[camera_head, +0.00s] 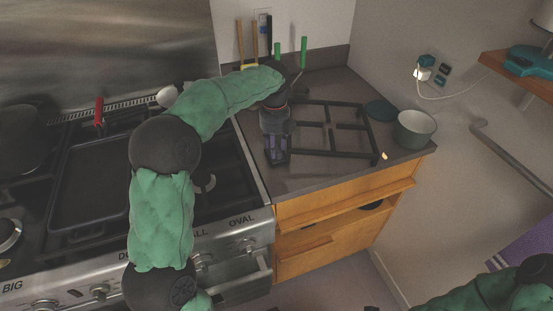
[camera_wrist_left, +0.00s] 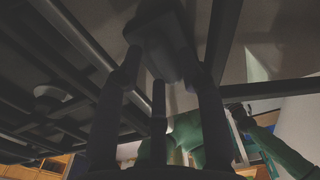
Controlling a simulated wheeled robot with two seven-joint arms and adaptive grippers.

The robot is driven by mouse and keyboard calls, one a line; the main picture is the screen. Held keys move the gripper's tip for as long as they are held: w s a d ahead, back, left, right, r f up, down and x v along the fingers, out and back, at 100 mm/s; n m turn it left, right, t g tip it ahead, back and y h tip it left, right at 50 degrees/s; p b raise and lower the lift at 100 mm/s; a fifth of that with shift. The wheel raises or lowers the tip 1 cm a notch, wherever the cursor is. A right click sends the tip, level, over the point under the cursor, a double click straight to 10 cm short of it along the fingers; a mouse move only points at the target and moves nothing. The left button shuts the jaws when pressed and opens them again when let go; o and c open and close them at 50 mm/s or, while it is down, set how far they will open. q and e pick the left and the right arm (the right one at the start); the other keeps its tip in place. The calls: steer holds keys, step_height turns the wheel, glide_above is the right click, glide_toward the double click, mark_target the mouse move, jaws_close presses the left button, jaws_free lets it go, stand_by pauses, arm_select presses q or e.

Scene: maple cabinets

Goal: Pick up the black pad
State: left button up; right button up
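My left gripper (camera_head: 278,156) points down at the counter's left part, beside the black grate. It is open, its fingers standing apart. In the wrist view the fingers (camera_wrist_left: 161,68) flank a dark rounded block (camera_wrist_left: 160,35) at their tips. This block may be the black pad; I cannot tell whether the fingers touch it. In the head view the gripper hides whatever lies between its fingers, so the pad does not show clearly there. My right arm enters at the lower right; its gripper is not in view.
A black grate (camera_head: 333,127) lies on the dark counter (camera_head: 310,181) close to the gripper. A pale green pot (camera_head: 415,129) and a dark blue round lid (camera_head: 381,110) are to its right. The stove with a black pan (camera_head: 92,181) is at left. Green-handled utensils stand behind.

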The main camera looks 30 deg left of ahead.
arm_select(q)
steer(key=shift+f, duration=0.65)
steer(key=shift+r, duration=0.1)
steer(key=shift+c, duration=0.3)
steer(key=c, duration=0.7)
steer(key=shift+o, duration=0.2)
steer(key=shift+a, duration=0.1)
